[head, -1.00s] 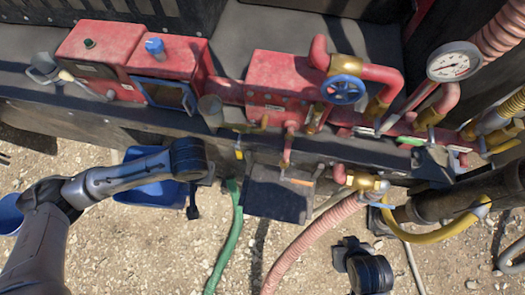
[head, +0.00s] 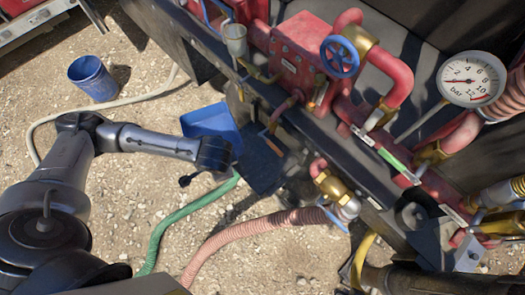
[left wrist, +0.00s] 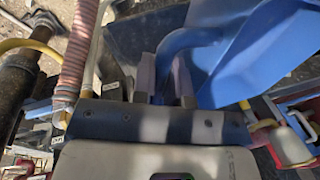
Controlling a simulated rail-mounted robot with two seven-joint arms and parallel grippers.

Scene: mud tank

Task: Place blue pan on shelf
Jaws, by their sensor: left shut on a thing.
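The blue pan (head: 208,121) is off the left side of the red pump unit, beyond my left wrist in the head view. My left gripper (head: 212,172) has its fingers mostly hidden under the wrist there. In the left wrist view the gripper (left wrist: 164,82) is shut on the pan's curved blue handle (left wrist: 190,40), with the pan's body (left wrist: 245,60) to the right. A dark flat panel (head: 262,165), possibly the shelf, is just right of the pan; I cannot tell whether they touch. My right gripper is not in view.
A blue bucket (head: 92,78) stands on gravel at the upper left. A green hose (head: 178,218) and a pink ribbed hose (head: 240,232) run below the panel. Red pipes with a blue valve wheel (head: 340,56) and a pressure gauge (head: 471,80) are at the right.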

